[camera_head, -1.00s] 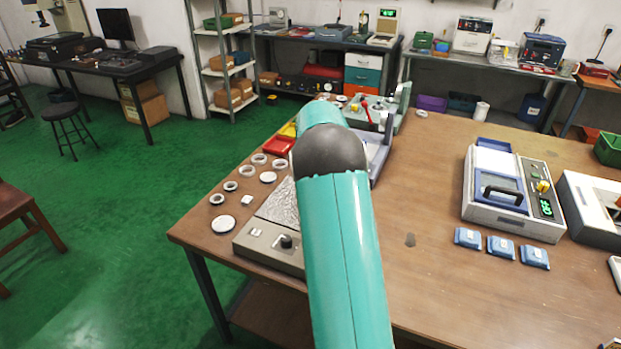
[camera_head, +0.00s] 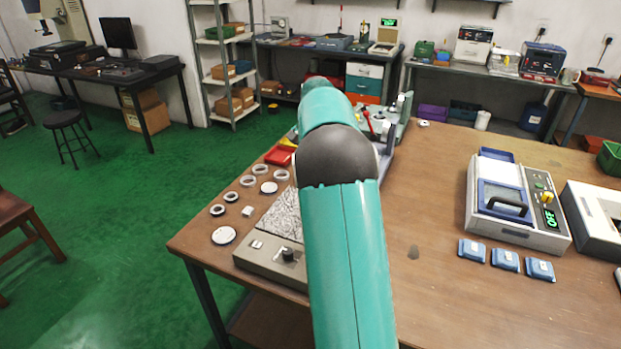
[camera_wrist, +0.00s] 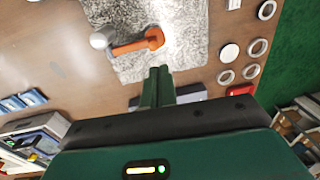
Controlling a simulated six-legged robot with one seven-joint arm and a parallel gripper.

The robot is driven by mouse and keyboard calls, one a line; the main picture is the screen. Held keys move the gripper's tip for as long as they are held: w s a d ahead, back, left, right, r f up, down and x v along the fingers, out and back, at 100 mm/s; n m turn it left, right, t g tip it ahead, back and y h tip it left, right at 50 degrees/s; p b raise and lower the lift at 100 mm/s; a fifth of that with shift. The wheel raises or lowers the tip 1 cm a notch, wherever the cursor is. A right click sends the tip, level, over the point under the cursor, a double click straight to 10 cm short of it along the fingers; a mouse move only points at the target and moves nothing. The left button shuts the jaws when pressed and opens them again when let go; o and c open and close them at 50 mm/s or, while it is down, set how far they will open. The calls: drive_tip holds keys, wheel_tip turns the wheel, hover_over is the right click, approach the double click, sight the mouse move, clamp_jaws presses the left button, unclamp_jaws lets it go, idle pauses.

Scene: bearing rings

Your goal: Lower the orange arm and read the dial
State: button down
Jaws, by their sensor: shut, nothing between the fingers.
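The orange arm (camera_wrist: 135,46) shows in the wrist view over a speckled plate (camera_wrist: 185,30). A pale grey rounded part (camera_wrist: 102,39) is at its left end and a round orange end is at its right. My gripper (camera_wrist: 158,73) is shut and empty, its green fingers together. The fingertips are just below the orange arm in the picture, with a small gap; height between them is unclear. In the head view the speckled plate (camera_head: 283,214) is partly hidden by my arm, and the orange arm is hidden. I cannot make out a dial face in either view.
Several bearing rings (camera_head: 248,181) lie along the bench's left side, near a red tray (camera_head: 279,156). A grey box with a black knob (camera_head: 288,255) is at the plate's front. A blue-and-white machine (camera_head: 515,203) and several blue blocks (camera_head: 505,260) stand right.

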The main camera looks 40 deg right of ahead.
drive_tip(key=shift+r, duration=2.15)
